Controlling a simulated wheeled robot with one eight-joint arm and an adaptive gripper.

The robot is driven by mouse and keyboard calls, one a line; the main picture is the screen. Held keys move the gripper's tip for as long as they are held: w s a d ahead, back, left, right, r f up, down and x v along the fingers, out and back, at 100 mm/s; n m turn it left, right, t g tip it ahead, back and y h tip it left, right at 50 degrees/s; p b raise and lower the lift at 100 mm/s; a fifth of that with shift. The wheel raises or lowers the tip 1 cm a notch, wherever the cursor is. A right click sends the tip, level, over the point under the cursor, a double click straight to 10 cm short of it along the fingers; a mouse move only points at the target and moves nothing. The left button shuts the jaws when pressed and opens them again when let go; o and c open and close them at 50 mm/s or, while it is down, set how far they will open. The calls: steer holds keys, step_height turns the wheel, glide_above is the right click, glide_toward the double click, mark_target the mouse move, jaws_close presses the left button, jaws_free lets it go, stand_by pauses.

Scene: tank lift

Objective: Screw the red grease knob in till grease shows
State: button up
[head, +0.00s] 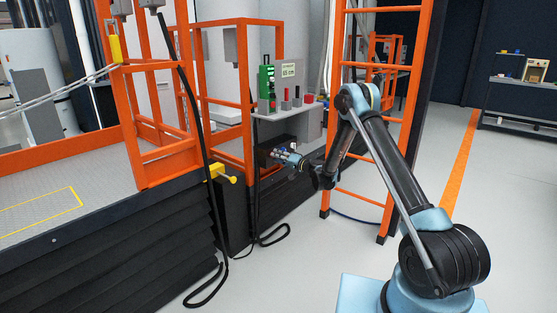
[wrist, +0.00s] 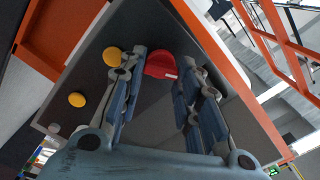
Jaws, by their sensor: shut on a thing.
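The red grease knob (wrist: 160,62) sits on a dark panel (wrist: 138,30) at the upper middle of the wrist view. My gripper (wrist: 164,70) has its two blue-padded fingers on either side of the knob and is shut on it. A small white mark shows on the knob's lower right edge. In the head view my gripper (head: 279,153) reaches left to a dark box (head: 270,143) under a grey shelf, and the knob cannot be made out there. I see no grease in either view.
Two yellow knobs (wrist: 112,56) are on the same panel, left of my gripper. The grey shelf (head: 265,115) above holds a green device (head: 266,88) and several small cylinders. An orange ladder (head: 375,130) stands close beside my arm. A black cable (head: 205,190) hangs by the lift platform.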

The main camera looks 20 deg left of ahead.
steer(key=shift+w+d, duration=0.25)
steer(key=shift+w, duration=0.05)
steer(key=o, duration=1.1)
steer(key=shift+f, duration=0.1)
steer(key=shift+c, duration=0.2)
steer(key=shift+s+a, duration=0.1)
steer(key=v, duration=1.2)
steer(key=shift+f, duration=0.1)
